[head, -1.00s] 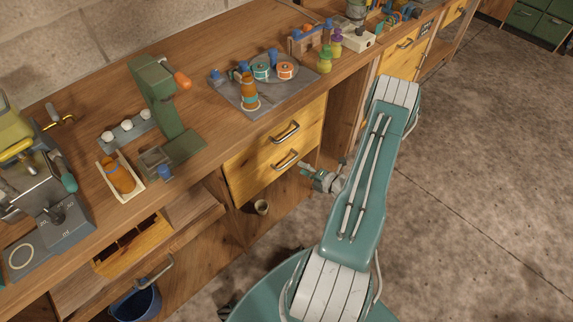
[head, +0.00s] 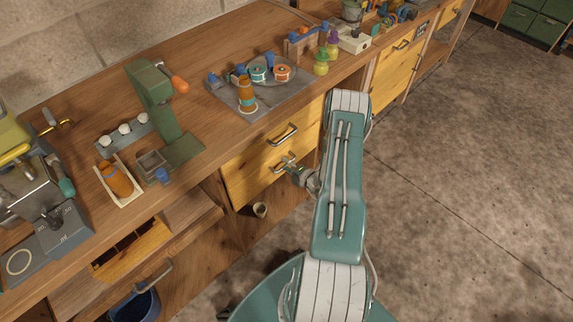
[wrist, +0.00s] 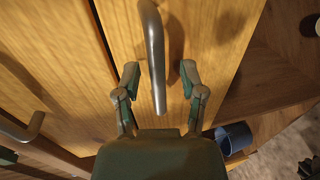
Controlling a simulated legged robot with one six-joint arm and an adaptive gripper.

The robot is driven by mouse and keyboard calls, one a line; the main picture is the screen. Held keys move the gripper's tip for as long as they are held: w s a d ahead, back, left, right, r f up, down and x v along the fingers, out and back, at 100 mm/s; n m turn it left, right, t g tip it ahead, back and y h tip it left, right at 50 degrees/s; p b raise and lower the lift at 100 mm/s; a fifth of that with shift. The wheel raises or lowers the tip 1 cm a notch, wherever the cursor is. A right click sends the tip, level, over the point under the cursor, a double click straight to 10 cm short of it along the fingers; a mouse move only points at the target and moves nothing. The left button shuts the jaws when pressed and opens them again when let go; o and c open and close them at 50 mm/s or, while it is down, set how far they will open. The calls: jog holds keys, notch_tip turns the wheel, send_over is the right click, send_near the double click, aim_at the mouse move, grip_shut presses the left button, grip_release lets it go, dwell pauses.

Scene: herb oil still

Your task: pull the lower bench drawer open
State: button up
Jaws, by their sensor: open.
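The lower bench drawer (head: 243,186) has a yellow wood front and looks closed, under a matching upper drawer (head: 240,160). Its grey metal handle (wrist: 155,55) runs between the two fingers of my gripper (wrist: 159,73) in the wrist view. The fingers are open, one on each side of the bar, with gaps visible. In the head view my gripper (head: 290,167) is at the lower handle, which it partly hides. The upper drawer's handle (head: 281,136) is clear of it and also shows at the left of the wrist view (wrist: 24,128).
The wooden bench top (head: 215,125) above carries bottles, a tray and a green press (head: 160,112). A blue bucket (head: 135,303) is at the lower left. The floor to the right is open.

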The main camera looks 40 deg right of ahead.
jog(key=shift+w, duration=0.1)
grip_shut()
jog(key=f+v, duration=0.2)
jog(key=v, duration=1)
jog(key=s+f+v, duration=0.1)
jog(key=f+v, duration=0.2)
jog(key=v, duration=0.9)
jog(key=shift+s, duration=0.45)
jog(key=shift+d, duration=0.15)
grip_release()
